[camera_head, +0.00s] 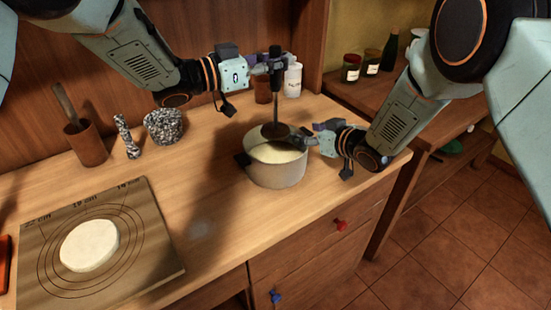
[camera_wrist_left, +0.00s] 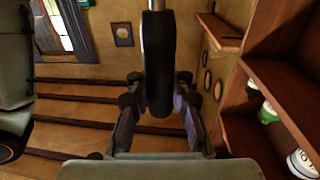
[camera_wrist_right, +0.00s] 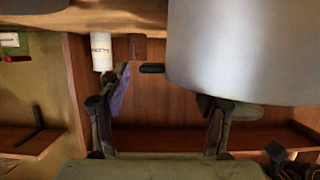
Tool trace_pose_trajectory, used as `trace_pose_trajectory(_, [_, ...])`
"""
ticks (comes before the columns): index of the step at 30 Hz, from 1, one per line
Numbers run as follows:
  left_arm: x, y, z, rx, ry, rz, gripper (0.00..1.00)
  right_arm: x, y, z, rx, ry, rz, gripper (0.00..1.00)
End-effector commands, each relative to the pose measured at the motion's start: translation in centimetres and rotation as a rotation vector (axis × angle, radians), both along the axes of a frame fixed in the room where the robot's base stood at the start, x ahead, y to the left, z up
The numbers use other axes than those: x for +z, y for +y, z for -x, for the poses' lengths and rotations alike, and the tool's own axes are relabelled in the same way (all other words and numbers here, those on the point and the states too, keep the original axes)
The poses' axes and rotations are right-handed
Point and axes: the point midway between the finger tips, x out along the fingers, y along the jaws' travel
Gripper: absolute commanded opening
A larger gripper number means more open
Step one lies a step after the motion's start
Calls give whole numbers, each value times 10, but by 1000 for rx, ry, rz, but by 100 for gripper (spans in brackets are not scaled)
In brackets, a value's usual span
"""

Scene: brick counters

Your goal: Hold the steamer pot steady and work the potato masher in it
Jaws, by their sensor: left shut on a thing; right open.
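The light-grey steamer pot (camera_head: 277,174) stands on the wooden counter with pale content inside. The potato masher (camera_head: 276,108) is upright over it; its dark head is at the pot's mouth, and contact with the content is unclear. My left gripper (camera_head: 270,64) is shut on the masher's black handle, which also shows between the fingers in the left wrist view (camera_wrist_left: 158,65). My right gripper (camera_head: 312,143) is open at the pot's right rim. In the right wrist view the pot (camera_wrist_right: 245,50) hides one fingertip, and a black pot handle (camera_wrist_right: 152,68) shows between the fingers.
A board (camera_head: 165,262) with a round of dough (camera_head: 90,245) lies at the front left. A brown jar (camera_head: 262,90) and white bottle (camera_head: 293,80) stand behind the pot.

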Motion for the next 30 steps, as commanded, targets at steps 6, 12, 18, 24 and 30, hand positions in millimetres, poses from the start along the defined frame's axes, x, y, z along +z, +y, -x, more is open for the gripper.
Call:
trace_pose_trajectory(6, [1, 0, 0, 0, -1, 0, 0, 16, -21, 29, -4, 0, -2, 64])
trace_pose_trajectory(12, [1, 0, 0, 0, -1, 0, 0, 29, -38, 55, -3, -1, -3, 64])
trace_pose_trajectory(18, [1, 0, 0, 0, -1, 0, 0, 36, -49, 72, -2, 1, -1, 64])
trace_pose_trajectory(24, [1, 0, 0, 0, -1, 0, 0, 39, -52, 76, 0, -1, -1, 64])
trace_pose_trajectory(30, [1, 0, 0, 0, -1, 0, 0, 38, -52, 77, 0, -1, -1, 64])
